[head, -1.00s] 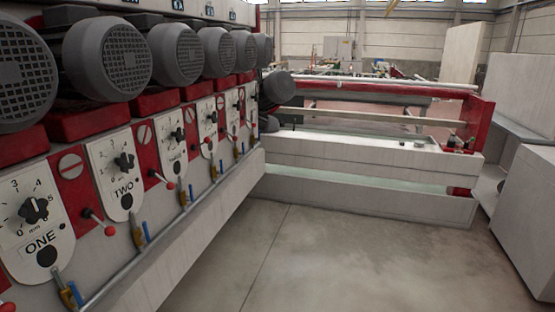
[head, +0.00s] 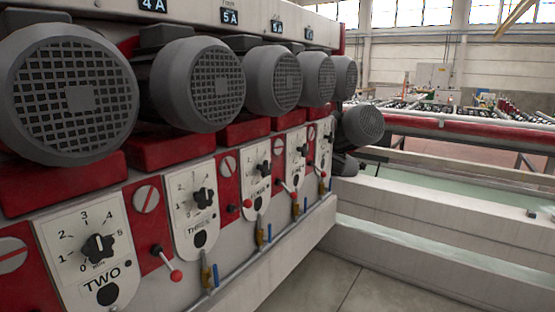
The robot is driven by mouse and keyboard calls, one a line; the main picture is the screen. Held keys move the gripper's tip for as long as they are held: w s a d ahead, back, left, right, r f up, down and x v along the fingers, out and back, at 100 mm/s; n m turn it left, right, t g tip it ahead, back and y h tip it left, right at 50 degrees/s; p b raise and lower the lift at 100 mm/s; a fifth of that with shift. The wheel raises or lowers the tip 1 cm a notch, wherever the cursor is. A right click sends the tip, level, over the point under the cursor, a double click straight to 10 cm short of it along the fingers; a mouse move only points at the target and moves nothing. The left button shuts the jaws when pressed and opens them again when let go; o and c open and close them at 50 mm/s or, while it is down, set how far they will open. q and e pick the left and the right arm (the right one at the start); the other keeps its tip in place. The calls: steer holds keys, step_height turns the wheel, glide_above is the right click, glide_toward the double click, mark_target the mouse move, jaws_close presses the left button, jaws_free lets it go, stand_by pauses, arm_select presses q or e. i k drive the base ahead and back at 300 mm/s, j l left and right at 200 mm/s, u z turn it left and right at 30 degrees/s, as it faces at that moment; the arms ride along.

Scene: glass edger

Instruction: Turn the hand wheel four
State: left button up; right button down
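A row of white dial plates with black hand wheels runs along the machine's red and white front. The wheel on the plate marked TWO (head: 98,247) is nearest, at the lower left. The wheel on the plate marked THREE (head: 203,198) is to its right. The following wheel, fourth in the row (head: 264,169), is farther along; its label is too small to read surely. More wheels of the same kind follow beyond it. Neither of my grippers shows in the head view.
Large grey motors (head: 196,84) jut out above the dials. Red-knobbed levers (head: 174,274) and a pipe (head: 247,270) with valves stick out below them. A white trough (head: 430,215) closes off the far right. Bare concrete floor (head: 312,284) shows at the bottom.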

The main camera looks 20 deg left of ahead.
mark_target(266, 168)
steer(key=i, duration=1.45)
steer(key=i+l+u, duration=0.1)
steer(key=i, duration=1.35)
steer(key=i+u, duration=0.2)
steer(key=u, duration=1.3)
